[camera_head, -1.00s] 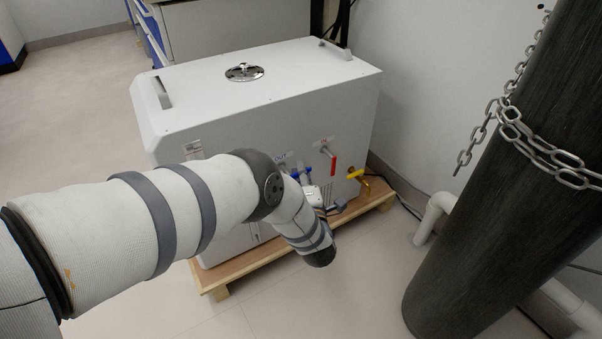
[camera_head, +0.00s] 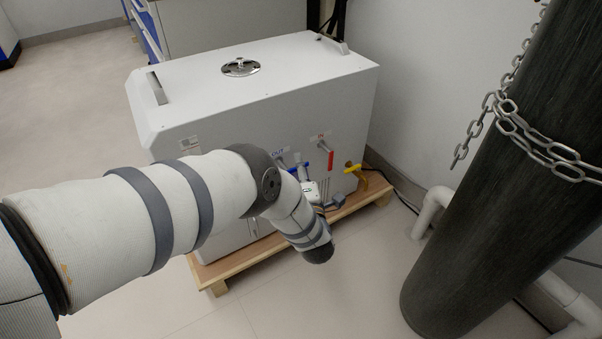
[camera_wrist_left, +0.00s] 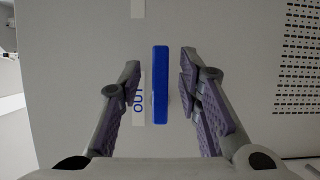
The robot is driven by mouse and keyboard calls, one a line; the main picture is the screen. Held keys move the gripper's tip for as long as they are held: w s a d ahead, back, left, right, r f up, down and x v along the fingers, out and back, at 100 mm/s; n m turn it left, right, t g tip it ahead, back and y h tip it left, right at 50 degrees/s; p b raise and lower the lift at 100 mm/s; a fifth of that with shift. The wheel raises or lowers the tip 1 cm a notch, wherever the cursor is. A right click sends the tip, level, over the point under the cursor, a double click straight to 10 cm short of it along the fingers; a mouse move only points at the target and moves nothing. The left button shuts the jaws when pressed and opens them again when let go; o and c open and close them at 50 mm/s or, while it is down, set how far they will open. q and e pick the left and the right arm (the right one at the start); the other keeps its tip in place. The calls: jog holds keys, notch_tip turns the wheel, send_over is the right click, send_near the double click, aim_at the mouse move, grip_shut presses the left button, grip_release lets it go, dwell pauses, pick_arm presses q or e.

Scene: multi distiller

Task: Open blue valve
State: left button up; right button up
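The blue valve (camera_wrist_left: 160,85) shows in the left wrist view as a straight blue bar, upright in the picture, beside an "OUT" label (camera_wrist_left: 139,93) on the white distiller (camera_head: 260,105). My left gripper (camera_wrist_left: 160,72) is open, with one finger on each side of the blue bar. Gaps show between the bar and both fingers; how deep the bar sits between them I cannot tell. In the head view my left wrist covers part of the valve area, and only bits of blue show there. My right gripper is in neither view.
A red-handled valve (camera_head: 331,160) and a yellow tap (camera_head: 354,169) are close to the right of my left wrist. The distiller stands on a wooden pallet (camera_head: 243,264). A dark cylinder (camera_head: 475,180) with a chain (camera_head: 535,150) stands at right; floor between is clear.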

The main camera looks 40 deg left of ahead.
pick_arm(q)
jog(key=v, duration=1.1)
jog(key=shift+s+d, duration=0.2)
jog(key=shift+d, duration=0.05)
jog(key=shift+r, duration=0.15)
